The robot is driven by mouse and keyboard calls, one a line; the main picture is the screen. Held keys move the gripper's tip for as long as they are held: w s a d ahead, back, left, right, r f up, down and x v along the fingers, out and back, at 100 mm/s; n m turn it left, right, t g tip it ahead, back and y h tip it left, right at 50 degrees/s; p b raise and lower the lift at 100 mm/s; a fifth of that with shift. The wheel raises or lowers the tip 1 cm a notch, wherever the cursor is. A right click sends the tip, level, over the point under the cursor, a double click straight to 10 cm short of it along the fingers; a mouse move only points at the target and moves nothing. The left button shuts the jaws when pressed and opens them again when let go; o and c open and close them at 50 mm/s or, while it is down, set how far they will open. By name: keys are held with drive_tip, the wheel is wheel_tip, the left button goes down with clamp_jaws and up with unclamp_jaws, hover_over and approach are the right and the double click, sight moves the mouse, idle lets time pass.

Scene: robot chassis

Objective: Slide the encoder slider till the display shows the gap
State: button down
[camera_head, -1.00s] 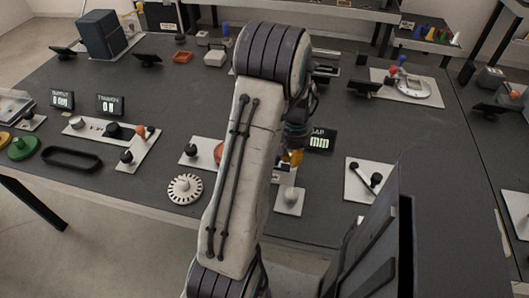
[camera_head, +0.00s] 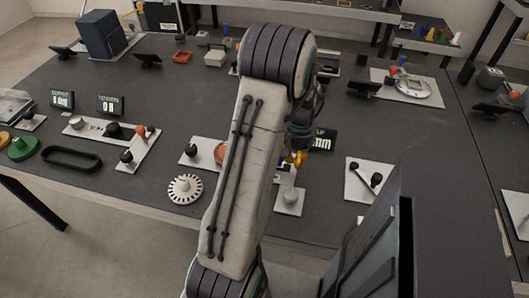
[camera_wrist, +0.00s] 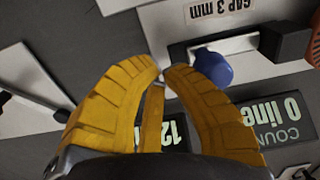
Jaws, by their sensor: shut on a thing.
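My gripper (camera_wrist: 158,72) has yellow fingers with their tips close together, shut on a narrow piece of the encoder slider (camera_wrist: 149,120), which is mostly hidden between them. In the head view my gripper (camera_head: 297,160) is low over the bench, partly behind my arm. The wrist view shows a plate label (camera_wrist: 212,8) reading GAP 3 mm. In the wrist view a display (camera_wrist: 175,132) shows "12", the rest hidden by the fingers. The count display (camera_wrist: 275,122) reads 0 line.
A blue knob (camera_wrist: 214,66) is close beside the right finger, near a rail with a black block (camera_wrist: 286,42). A white plate with a round knob (camera_head: 289,200), a toothed white disc (camera_head: 185,190) and a plate with a black lever (camera_head: 369,180) stand nearby.

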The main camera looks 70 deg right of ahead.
drive_tip(key=shift+a, duration=0.15)
wheel_tip(320, 180, up, 8)
drive_tip(key=p, duration=0.6)
idle(1.0)
drive_tip(key=w+a+m+y, duration=0.1)
drive_tip(key=a+y, duration=0.2)
drive_tip(key=a, duration=0.7)
drive_tip(key=w+a+r+n+t+h, duration=0.1)
drive_tip(key=w+a+r+n, duration=0.4)
drive_tip(key=a, duration=0.4)
drive_tip(key=w+a+r+n+t+h, duration=0.1)
drive_tip(key=w+a+r+n, duration=0.4)
drive_tip(key=a, duration=0.5)
drive_tip(key=w+a+r+n+t+h, duration=0.1)
drive_tip(key=w+a+r+n, duration=0.4)
drive_tip(key=w+a+n, duration=0.3)
drive_tip(key=shift+w+a+t, duration=0.4)
drive_tip(key=shift+w+a, duration=0.6)
drive_tip(key=shift+a, duration=0.1)
